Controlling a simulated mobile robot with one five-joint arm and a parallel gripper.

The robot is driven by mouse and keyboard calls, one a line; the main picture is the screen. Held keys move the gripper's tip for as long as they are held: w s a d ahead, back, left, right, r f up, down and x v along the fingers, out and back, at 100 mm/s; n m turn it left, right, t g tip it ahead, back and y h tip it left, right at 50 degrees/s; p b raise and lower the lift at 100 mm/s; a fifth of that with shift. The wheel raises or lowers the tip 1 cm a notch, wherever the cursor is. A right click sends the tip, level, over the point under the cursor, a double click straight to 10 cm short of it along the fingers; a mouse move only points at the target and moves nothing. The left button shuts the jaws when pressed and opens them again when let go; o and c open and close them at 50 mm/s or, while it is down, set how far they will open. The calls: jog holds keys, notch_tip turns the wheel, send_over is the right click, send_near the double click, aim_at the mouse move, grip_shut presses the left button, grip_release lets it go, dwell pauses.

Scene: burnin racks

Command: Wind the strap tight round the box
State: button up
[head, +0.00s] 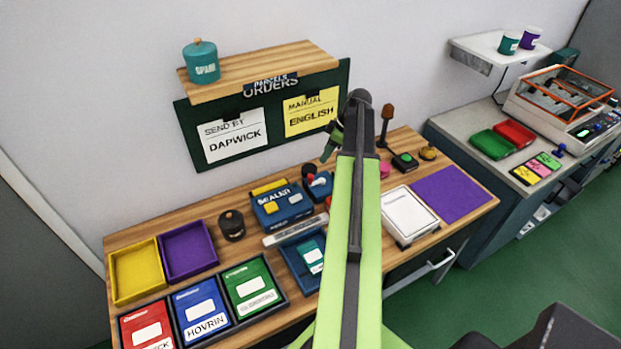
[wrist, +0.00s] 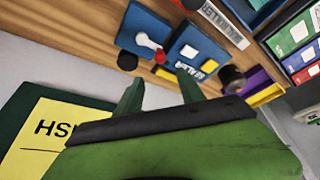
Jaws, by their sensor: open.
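My gripper (wrist: 160,92) is open and empty in the wrist view, its two green fingers apart. In the head view its green fingers (head: 331,143) show beside my arm, near the order board and above the back of the bench. A blue device (head: 318,184) with a white lever and red knob stands below; it also shows in the wrist view (wrist: 140,28), beyond the fingers and not touched. The blue sealer (head: 281,205) is beside it, also in the wrist view (wrist: 192,50). I cannot clearly make out a strap or a box to be wound; my arm hides part of the bench.
Yellow (head: 137,272) and purple (head: 188,250) trays and a dark pot (head: 231,225) are at left. A white-topped unit (head: 408,214) and a purple mat (head: 447,194) are at right. The order board (head: 264,116) and wooden shelf (head: 258,70) are on the wall.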

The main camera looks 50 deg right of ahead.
aim_at(312, 176)
jog(key=b+x, duration=1.2)
jog(key=x, duration=0.3)
jog(key=shift+s+b, duration=0.15)
jog(key=shift+b, duration=0.15)
jog(key=shift+r, duration=0.15)
jog(key=shift+c, duration=0.4)
